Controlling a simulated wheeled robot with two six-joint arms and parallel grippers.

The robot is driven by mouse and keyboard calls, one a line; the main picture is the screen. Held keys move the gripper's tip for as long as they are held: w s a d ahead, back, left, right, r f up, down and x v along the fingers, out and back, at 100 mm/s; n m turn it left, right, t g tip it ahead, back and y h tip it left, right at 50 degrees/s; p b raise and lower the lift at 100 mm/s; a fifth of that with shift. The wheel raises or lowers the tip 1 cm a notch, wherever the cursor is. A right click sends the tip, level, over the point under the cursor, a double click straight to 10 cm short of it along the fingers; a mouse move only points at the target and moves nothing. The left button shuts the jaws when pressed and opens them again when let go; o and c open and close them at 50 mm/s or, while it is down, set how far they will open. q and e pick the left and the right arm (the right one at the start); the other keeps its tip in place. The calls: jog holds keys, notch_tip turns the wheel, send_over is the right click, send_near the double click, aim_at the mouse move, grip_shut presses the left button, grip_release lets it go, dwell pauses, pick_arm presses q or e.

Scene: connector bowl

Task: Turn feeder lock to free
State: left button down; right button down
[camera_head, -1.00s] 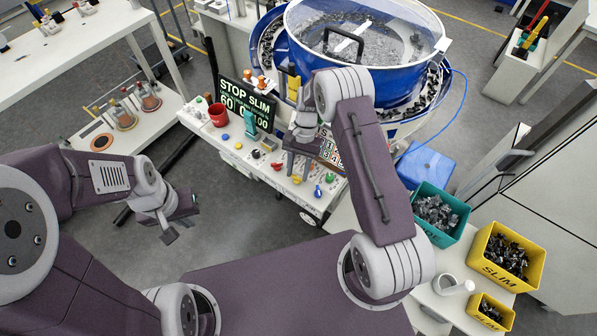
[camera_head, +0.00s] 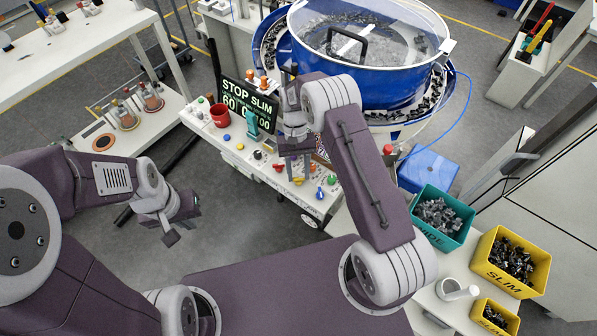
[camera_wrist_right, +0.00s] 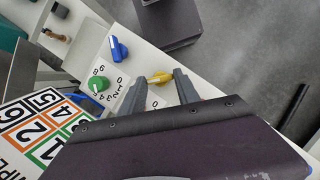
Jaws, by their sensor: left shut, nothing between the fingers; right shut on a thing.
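My right gripper (camera_head: 296,165) is over the sloped control panel (camera_head: 240,160) below the blue bowl feeder. In the right wrist view, its two grey fingers (camera_wrist_right: 160,88) stand either side of a yellow knob (camera_wrist_right: 160,78), shut on it. The same yellow knob (camera_head: 298,182) shows just below the fingers in the head view. I cannot read a label beside it, so I cannot tell the lock's marked position. My left gripper (camera_head: 184,222) is shut and empty, away to the left over the floor.
Near the yellow knob are a green numbered dial (camera_wrist_right: 97,83), a blue knob (camera_wrist_right: 119,50) and red knobs (camera_head: 278,167). Connector bins (camera_head: 508,262) are at right.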

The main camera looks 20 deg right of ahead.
dwell(0.3)
jog(key=c, duration=0.9)
grip_release()
jog(key=b+v, duration=0.1)
jog(key=v, duration=0.8)
jog(key=shift+b, duration=0.35)
